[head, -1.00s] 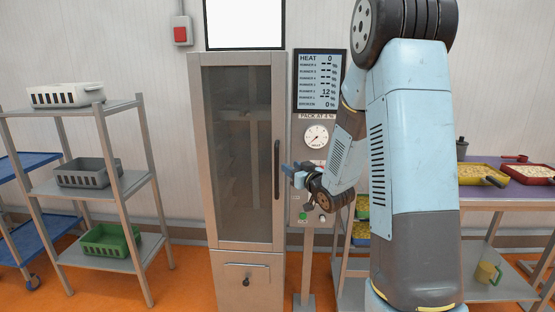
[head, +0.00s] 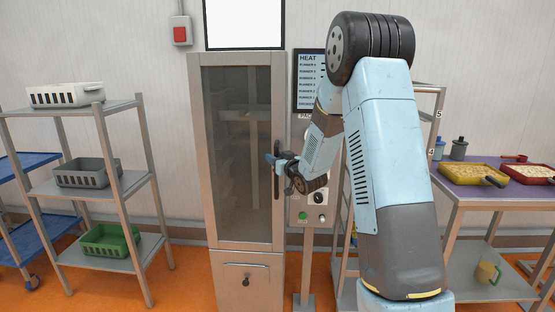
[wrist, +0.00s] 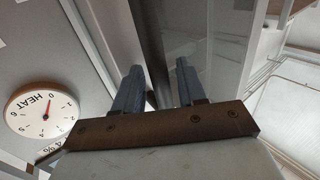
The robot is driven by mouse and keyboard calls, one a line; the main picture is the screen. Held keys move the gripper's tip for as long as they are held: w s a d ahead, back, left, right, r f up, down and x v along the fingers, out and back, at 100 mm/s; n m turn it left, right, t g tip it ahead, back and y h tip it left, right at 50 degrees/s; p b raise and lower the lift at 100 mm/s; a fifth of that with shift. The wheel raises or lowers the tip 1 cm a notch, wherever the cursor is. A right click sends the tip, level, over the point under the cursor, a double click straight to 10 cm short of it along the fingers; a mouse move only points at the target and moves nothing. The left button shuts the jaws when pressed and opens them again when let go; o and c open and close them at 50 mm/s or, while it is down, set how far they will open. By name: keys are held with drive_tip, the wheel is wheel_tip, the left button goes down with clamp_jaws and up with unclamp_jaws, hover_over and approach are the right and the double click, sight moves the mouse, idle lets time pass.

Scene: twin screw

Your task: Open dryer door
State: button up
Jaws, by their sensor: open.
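The dryer (head: 195,150) is a tall metal cabinet with a dark glass door (head: 235,205), which is closed. Its long dark vertical handle (head: 277,147) is on the door's right edge. My gripper (head: 271,159) is at the middle of the handle, coming from the right, and covers part of it. In the wrist view, my gripper (wrist: 158,68) is open, with one blue-grey finger on each side of the dark handle bar (wrist: 150,40). I cannot tell whether either finger touches the bar.
A control panel with a heat display (head: 308,80) stands right of the dryer, partly behind my arm. The wrist view shows a round heat dial (wrist: 42,108). A rack (head: 145,185) with bins is at left. A table (head: 480,193) with trays is at right.

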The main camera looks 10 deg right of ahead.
clamp_jaws()
idle(0.4)
